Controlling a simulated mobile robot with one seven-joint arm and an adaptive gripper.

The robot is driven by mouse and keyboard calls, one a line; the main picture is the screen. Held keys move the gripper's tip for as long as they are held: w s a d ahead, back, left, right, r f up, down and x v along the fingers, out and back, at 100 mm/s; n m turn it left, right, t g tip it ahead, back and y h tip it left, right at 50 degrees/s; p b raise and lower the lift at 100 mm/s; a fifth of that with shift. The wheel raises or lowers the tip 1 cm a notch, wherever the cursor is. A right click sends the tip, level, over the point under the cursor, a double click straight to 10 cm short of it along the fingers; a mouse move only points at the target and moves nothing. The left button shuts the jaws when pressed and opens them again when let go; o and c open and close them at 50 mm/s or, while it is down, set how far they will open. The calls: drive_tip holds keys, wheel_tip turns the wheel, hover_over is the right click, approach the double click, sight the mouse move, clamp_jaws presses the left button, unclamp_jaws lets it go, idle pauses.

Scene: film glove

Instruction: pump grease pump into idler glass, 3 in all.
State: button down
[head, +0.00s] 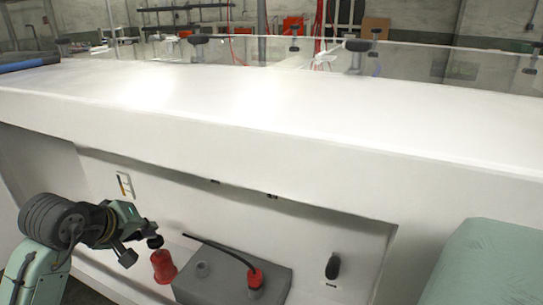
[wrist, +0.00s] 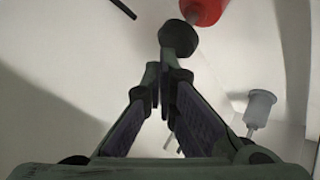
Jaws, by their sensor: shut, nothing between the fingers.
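A red bottle-shaped thing (head: 162,267), which looks like the grease pump, stands in the recess at the lower left. It also shows at the top of the wrist view (wrist: 205,10). A dark round knob (wrist: 180,38) lies between it and my fingertips; I cannot tell whether they touch. My gripper (head: 148,236) is shut and empty, close above the red thing. A small pale grey cup (wrist: 258,108), perhaps the idler glass, is at the right of the wrist view. I cannot tell for sure which thing in the head view is that cup.
A grey box (head: 225,272) stands beside the red thing. A second red part (head: 256,279) with a long black rod sits on its right side. A black knob (head: 332,267) is on the recess wall.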

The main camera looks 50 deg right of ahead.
wheel_tip(320, 180, up, 6)
drive_tip(key=p, duration=0.6)
idle(0.9)
